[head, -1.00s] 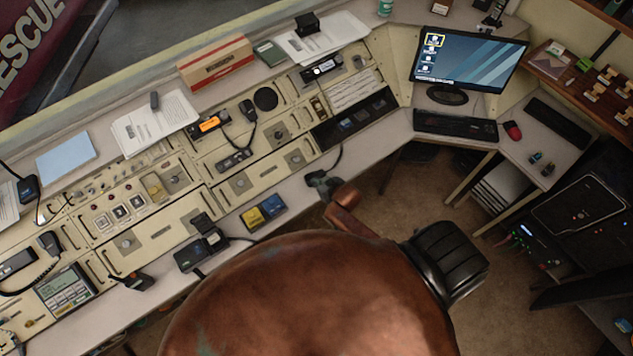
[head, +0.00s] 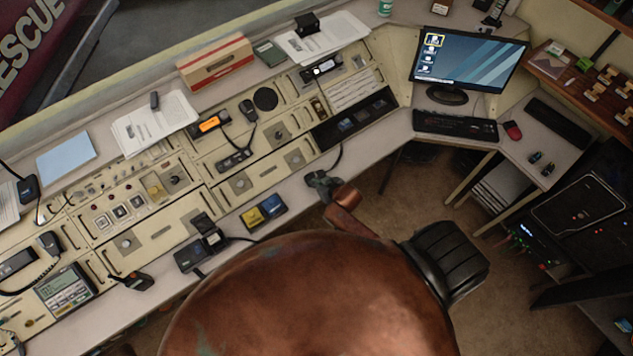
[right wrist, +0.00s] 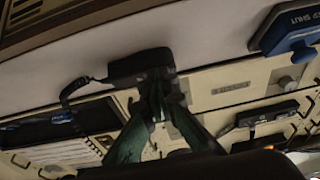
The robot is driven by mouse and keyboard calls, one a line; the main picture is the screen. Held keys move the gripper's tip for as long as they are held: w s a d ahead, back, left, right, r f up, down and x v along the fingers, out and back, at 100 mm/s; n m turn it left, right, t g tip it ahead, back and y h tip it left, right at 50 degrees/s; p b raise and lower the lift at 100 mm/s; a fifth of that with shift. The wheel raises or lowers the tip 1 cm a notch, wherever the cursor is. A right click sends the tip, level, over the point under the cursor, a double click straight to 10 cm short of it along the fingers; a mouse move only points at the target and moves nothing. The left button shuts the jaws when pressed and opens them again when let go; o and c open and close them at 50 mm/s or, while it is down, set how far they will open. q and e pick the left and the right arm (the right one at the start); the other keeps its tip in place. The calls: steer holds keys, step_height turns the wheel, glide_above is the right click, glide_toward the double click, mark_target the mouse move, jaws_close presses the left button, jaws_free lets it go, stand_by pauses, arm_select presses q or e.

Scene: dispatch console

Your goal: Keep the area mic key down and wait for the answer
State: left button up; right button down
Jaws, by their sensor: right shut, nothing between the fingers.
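My right gripper (head: 326,188) reaches the front desk edge right of the blue and yellow boxes. In the right wrist view my gripper (right wrist: 157,95) is shut, its dark green fingers together with nothing between them. Their tips meet a black corded unit (right wrist: 135,65), which looks like the desk mic. The cord runs off to the left in that view. The tips appear to rest on it; its key is hidden behind them, so I cannot see how far it is pressed. My left gripper is not in view.
A blue box (right wrist: 290,30) lies beside the mic in the wrist view; it and a yellow one (head: 252,218) show in the head view. Another black desk unit (head: 190,257) stands farther left. A radio with an orange display (head: 210,124) is in the console. The monitor (head: 468,60) is right.

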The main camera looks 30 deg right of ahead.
steer(key=shift+s+a+f, duration=0.15)
steer(key=shift+s+f, duration=0.4)
steer(key=shift+f, duration=0.2)
steer(key=shift+w+r, duration=0.25)
steer(key=shift+w, duration=0.05)
steer(key=shift+w+d+r, duration=0.1)
steer(key=shift+d+r, duration=0.05)
steer(key=shift+d, duration=0.05)
steer(key=shift+r+p, duration=0.45)
steer(key=shift+p, duration=0.1)
step_height(320, 180, up, 4)
steer(key=p, duration=0.4)
steer(key=b+v, duration=0.1)
steer(key=v, duration=0.8)
steer(key=shift+s, duration=0.3)
